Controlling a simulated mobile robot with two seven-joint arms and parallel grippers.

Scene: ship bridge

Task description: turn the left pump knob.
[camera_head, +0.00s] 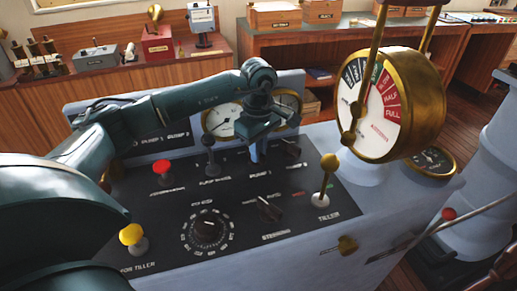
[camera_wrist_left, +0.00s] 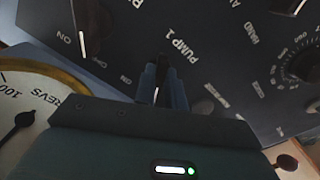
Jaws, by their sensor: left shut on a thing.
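The left pump knob (camera_wrist_left: 162,61) is a small dark knob above the label PUMP 1 in the left wrist view. My left gripper (camera_wrist_left: 161,82) is shut on it, with a blue-grey finger on each side. In the head view my left gripper (camera_head: 256,157) points down at the black panel (camera_head: 232,183), just above the PUMP 1 label, and hides the knob. A second dark knob (camera_head: 292,148) stands to its right; it is apart from the gripper. My right gripper is not in view.
Close around are a black-topped lever (camera_head: 210,158), a red button (camera_head: 162,167), a yellow button (camera_head: 131,235), a round dial (camera_head: 208,229), a dark selector (camera_head: 269,209) and a brass tiller lever (camera_head: 328,170). The large brass telegraph (camera_head: 427,105) rises at right.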

